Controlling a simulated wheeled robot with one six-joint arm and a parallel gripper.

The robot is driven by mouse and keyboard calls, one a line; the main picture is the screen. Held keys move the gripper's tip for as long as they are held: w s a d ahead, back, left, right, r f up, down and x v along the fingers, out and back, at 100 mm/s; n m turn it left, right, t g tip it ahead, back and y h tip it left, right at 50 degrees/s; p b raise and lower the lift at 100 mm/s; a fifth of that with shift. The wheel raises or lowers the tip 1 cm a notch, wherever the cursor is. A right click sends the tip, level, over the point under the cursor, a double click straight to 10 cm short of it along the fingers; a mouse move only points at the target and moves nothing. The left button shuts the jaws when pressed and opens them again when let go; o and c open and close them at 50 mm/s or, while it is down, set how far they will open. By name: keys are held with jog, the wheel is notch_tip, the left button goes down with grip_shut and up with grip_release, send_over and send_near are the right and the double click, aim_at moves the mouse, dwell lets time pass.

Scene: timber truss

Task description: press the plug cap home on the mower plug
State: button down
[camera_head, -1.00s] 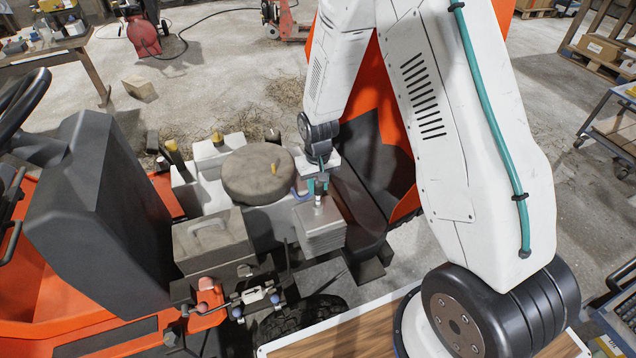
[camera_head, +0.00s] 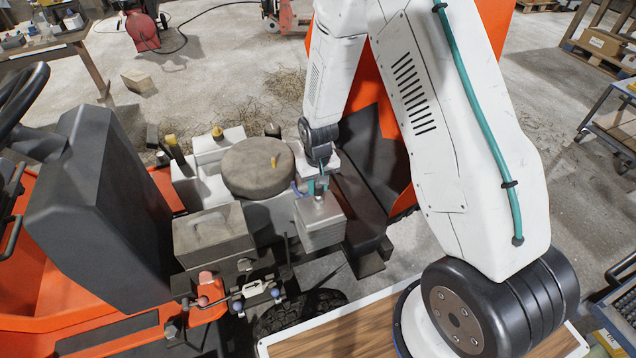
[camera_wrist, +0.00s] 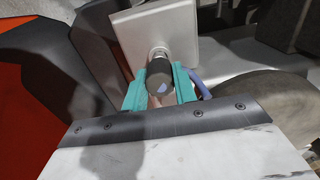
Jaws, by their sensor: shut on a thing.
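My gripper (camera_wrist: 160,88) has its teal fingers shut on the dark round plug cap (camera_wrist: 159,77). Just beyond the cap, a short bit of the pale metal mower plug (camera_wrist: 157,52) shows at the grey finned engine block (camera_wrist: 135,30). The cap lines up with the plug, but I cannot tell how far over it the cap sits. In the head view my gripper (camera_head: 318,187) is right above the finned block (camera_head: 320,235); the cap is hidden there. A lavender lead (camera_wrist: 199,83) curves beside the right finger.
The round engine cover (camera_head: 257,170) and a grey box (camera_head: 212,240) stand left of the finned block. The black seat (camera_head: 95,200) is farther left. Dark and orange mower bodywork (camera_head: 375,160) stands close behind and right of my gripper.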

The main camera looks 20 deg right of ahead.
jog(key=shift+f, duration=0.55)
jog(key=c, duration=1)
grip_release()
jog(key=shift+c, duration=0.2)
jog(key=shift+r, duration=0.1)
notch_tip(320, 180, up, 8)
jog(key=shift+f, duration=0.15)
jog(key=s+d+r+t, duration=0.1)
jog(key=s+d+r, duration=0.2)
jog(key=s+r, duration=2.7)
notch_tip(320, 180, up, 2)
jog(key=shift+r, duration=0.2)
